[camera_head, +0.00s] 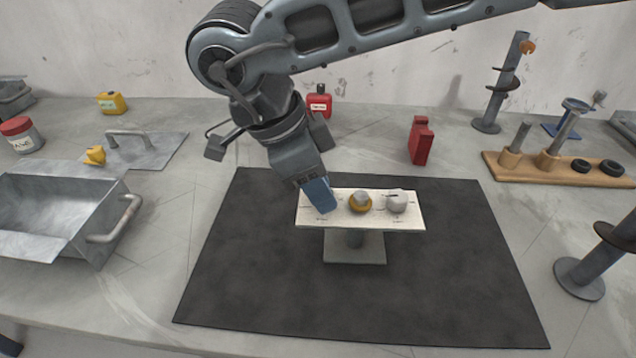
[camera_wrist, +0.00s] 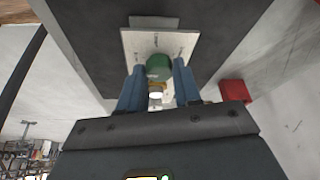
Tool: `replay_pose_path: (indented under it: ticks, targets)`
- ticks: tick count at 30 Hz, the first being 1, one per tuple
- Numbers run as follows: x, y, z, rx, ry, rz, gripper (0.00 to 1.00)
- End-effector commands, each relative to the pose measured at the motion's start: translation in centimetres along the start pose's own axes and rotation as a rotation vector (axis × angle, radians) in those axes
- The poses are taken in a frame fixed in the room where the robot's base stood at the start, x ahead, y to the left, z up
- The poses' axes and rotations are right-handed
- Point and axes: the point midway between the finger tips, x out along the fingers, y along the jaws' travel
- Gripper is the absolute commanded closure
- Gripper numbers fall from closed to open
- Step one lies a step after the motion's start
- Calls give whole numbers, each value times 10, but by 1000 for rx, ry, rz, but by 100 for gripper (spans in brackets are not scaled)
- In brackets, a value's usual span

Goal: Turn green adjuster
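The green adjuster (camera_wrist: 159,67) is a round knob on a pale panel (camera_head: 312,220); the panel also shows in the wrist view (camera_wrist: 133,41). My gripper (camera_head: 325,205) points down at the left end of the panel and hides the green adjuster in the head view. In the wrist view, its two blue fingers (camera_wrist: 159,72) are apart, one on each side of the green adjuster. The gaps are very narrow, and I cannot tell whether the fingers touch it. A yellow knob (camera_head: 360,205) and a grey-white knob (camera_head: 397,203) stand to the right on the panel.
The panel stands on a pedestal (camera_head: 355,249) on a dark mat (camera_head: 260,280). A metal tray (camera_head: 60,213) is at left. The mat around the pedestal is clear.

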Motion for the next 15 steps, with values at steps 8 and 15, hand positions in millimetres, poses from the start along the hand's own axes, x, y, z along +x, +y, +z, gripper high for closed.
replay_pose_path:
  ticks: [8,15]
  targets:
    - [0,0,0,1,0,0,44]
    - [-2,0,0,1,0,0,44]
